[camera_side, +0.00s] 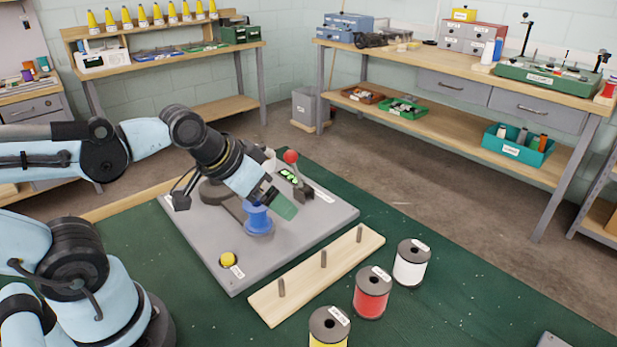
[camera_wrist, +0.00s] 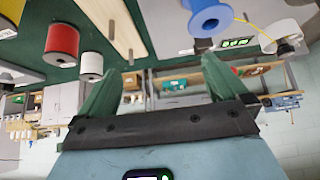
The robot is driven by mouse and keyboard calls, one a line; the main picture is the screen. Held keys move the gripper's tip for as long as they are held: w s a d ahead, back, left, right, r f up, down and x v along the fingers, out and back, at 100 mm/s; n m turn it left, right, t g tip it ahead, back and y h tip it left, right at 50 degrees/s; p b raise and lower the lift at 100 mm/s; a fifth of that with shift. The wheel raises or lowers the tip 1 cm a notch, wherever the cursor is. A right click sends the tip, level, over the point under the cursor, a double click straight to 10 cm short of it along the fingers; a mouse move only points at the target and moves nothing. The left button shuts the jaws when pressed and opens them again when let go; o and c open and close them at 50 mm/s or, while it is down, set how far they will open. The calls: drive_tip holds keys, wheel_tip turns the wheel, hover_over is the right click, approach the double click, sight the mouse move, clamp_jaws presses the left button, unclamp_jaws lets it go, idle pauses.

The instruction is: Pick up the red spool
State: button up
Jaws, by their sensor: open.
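The red spool (camera_side: 371,294) stands upright on the green mat, between a yellow spool (camera_side: 329,328) and a white spool (camera_side: 411,264). In the wrist view the red spool (camera_wrist: 62,44) shows at the upper left, with the yellow spool (camera_wrist: 10,14) and white spool (camera_wrist: 91,66) beside it. My gripper (camera_side: 283,205) is above the grey machine plate, near a blue spool (camera_side: 257,219), apart from the red spool. In the wrist view its green fingers (camera_wrist: 160,85) are spread with nothing between them.
A wooden rack (camera_side: 318,276) with several upright pegs lies between the grey plate (camera_side: 215,262) and the spools. The green mat (camera_side: 470,310) is open right of the spools.

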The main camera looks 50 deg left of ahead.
drive_tip(key=shift+c, duration=0.8)
